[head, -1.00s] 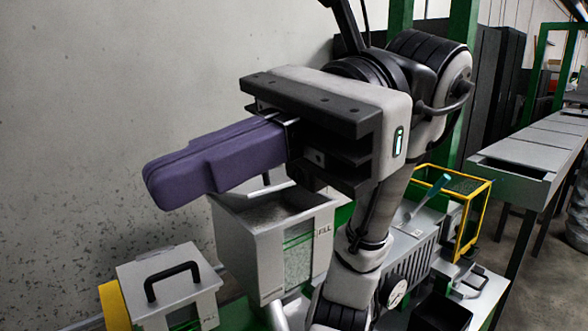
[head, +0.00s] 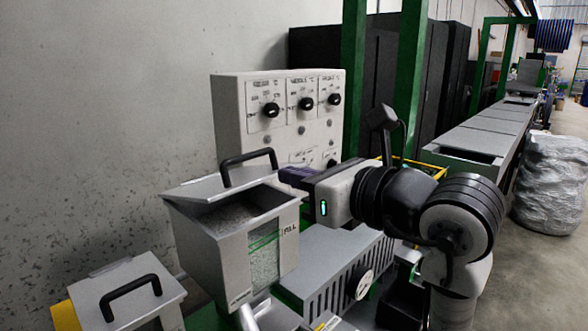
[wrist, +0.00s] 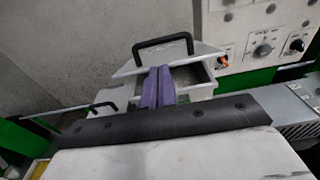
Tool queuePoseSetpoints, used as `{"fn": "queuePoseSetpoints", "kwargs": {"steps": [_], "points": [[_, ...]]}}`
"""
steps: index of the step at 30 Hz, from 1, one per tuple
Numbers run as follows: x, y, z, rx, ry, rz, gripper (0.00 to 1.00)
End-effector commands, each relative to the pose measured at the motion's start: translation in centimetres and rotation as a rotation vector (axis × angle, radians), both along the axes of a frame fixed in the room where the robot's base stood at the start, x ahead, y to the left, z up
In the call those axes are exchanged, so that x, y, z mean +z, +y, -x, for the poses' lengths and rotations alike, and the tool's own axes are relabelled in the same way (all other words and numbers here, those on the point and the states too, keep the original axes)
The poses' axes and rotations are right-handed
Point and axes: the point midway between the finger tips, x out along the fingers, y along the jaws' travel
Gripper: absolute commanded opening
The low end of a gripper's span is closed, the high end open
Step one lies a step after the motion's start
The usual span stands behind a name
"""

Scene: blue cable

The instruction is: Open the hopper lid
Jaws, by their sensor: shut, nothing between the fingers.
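The grey hopper (head: 270,250) stands left of centre in the head view, with a FILL label and a window showing pale granules. Its grey lid (head: 208,189) with a black handle (head: 248,166) sits tilted, partly uncovering the granules inside. In the wrist view the lid (wrist: 190,54) lies just beyond my fingers. My gripper (head: 284,175), with purple fingers, is shut and empty at the hopper's right upper edge. In the wrist view its fingertips (wrist: 158,72) overlap the lid's near edge; I cannot tell whether they touch it.
A second lidded box with a black handle (head: 131,297) stands at front left. A control panel with knobs (head: 280,115) rises behind the hopper. A ribbed grey machine (head: 330,265) sits below my gripper. The wall is at the left.

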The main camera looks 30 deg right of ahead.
Motion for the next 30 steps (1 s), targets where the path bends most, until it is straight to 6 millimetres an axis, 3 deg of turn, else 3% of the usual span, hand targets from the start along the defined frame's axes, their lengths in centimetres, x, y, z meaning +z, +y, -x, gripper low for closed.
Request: {"fn": "queuePoseSetpoints", "kwargs": {"steps": [6, 12, 30], "points": [[0.0, 1.5, -3.9, 0.005, 0.002, -0.002, 0.00], [-0.4, 2.3, -6.2, 0.005, 0.001, -0.001, 0.00], [-0.5, 2.5, -6.9, 0.001, 0.007, 0.004, 0.00]]}}
